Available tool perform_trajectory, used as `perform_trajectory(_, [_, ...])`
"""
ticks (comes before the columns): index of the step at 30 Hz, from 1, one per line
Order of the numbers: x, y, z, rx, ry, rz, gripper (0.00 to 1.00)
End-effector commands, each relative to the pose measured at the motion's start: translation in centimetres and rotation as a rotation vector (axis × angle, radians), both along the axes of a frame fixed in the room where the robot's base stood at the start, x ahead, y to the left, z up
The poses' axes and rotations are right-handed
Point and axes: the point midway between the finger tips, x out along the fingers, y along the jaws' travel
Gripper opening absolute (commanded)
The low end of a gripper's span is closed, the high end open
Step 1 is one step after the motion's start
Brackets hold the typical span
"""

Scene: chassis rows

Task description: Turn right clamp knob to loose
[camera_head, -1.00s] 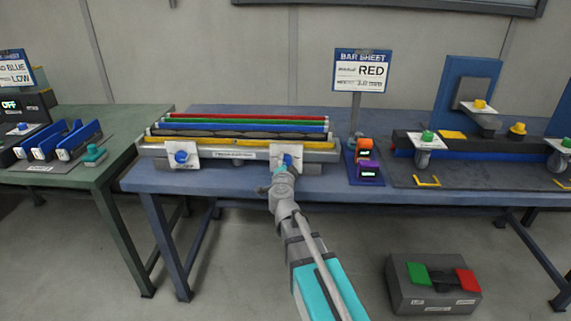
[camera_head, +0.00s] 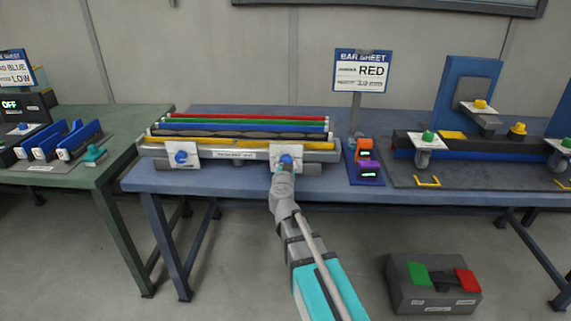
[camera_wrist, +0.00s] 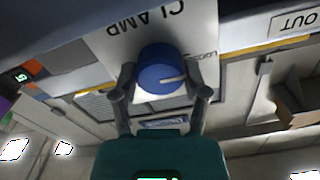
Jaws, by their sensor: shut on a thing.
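The right clamp knob (camera_head: 287,161) is blue and sits on a white plate (camera_head: 277,151) at the front right of the bar rack. In the wrist view the knob (camera_wrist: 160,66) has a white pointer line aimed to the right, beside small lettering partly hidden there. The plate reads CLAMP upside down in that view. My gripper (camera_head: 285,170) is at the knob's front. In the wrist view its two dark fingers (camera_wrist: 165,90) stand on either side of the knob, shut on it. The left clamp knob (camera_head: 181,158) is blue and untouched.
Red, green, blue, black and yellow bars lie on the rack (camera_head: 240,154) behind the plates. A purple and orange device (camera_head: 365,160) stands just right of the rack. A BAR SHEET sign (camera_head: 361,71) rises behind. A grey box (camera_head: 432,284) lies on the floor.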

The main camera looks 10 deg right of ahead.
Motion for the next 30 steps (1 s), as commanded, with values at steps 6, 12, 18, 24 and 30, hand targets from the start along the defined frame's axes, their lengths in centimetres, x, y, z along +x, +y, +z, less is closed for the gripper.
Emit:
perform_trajectory(6, [0.10, 0.03, 0.00, -0.007, 0.002, 0.001, 0.11])
perform_trajectory(12, [0.10, 0.02, 0.00, -0.006, 0.001, 0.001, 0.60])
perform_trajectory(18, [0.06, -0.01, 0.00, -0.006, 0.001, 0.001, 0.93])
perform_trajectory(24, [0.03, -0.04, 0.00, -0.006, 0.002, 0.000, 0.93])
perform_trajectory(30, [-0.06, -0.05, -0.01, -0.006, 0.002, 0.000, 0.93])
